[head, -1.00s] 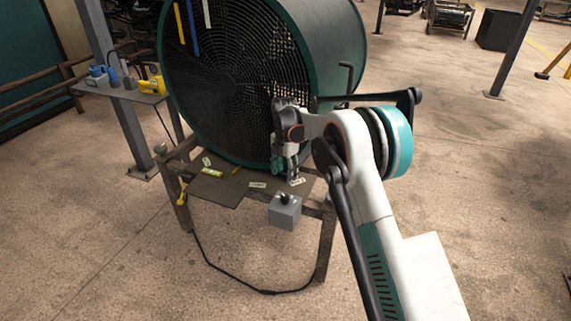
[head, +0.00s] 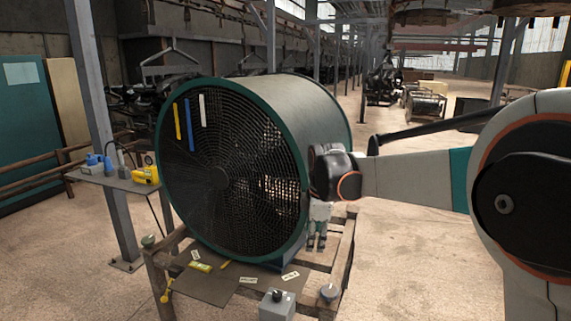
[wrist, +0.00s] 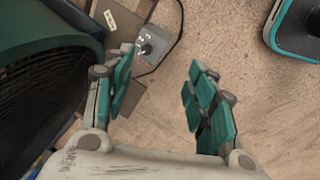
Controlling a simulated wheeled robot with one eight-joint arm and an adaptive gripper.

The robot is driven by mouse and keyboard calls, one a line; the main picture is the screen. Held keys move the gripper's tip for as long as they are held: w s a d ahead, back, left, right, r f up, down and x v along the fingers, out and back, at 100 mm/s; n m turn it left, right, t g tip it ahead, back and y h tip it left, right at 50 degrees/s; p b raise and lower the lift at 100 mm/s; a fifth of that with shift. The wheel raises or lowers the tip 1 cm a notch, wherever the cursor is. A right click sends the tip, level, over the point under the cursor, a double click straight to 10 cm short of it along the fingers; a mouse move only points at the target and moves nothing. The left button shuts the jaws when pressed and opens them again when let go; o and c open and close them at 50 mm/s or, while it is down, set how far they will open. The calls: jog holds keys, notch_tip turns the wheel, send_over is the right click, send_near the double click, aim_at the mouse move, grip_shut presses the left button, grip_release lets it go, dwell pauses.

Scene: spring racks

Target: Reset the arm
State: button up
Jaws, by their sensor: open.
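My arm (head: 420,180) reaches in from the right in the head view, with its wrist beside the right edge of the large green drum fan. My gripper (head: 317,243) points down over the right side of the wooden stand. In the wrist view my gripper (wrist: 160,80) has its teal-padded fingers wide apart, with nothing between them. Beyond the fingertips lies a grey control box (wrist: 151,44) with a dark knob, apart from the fingers.
The drum fan (head: 215,180) stands on a wooden stand (head: 347,255), close to my gripper. The grey control box (head: 277,307) is at the stand's front. A side shelf (head: 120,181) holds blue and yellow tools. Open floor lies to the right.

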jog(key=s+d+r+m+t, duration=0.1)
jog(key=s+d+r+m, duration=0.4)
jog(key=s, duration=0.5)
jog(key=s+d+f+m+t, duration=0.1)
jog(key=s+d+m, duration=0.1)
jog(key=s+m, duration=0.2)
jog(key=s+d+f+m+t, duration=0.1)
jog(key=s+m, duration=0.3)
jog(key=s, duration=0.7)
jog(key=s+d+f+m+t, duration=0.1)
jog(key=s+d+f+m, duration=0.1)
jog(key=s+d+m, duration=0.2)
jog(key=s, duration=0.3)
jog(key=shift+s+f+t, duration=0.2)
jog(key=shift+s+t, duration=0.1)
jog(key=shift+s, duration=0.05)
jog(key=shift+a, duration=0.15)
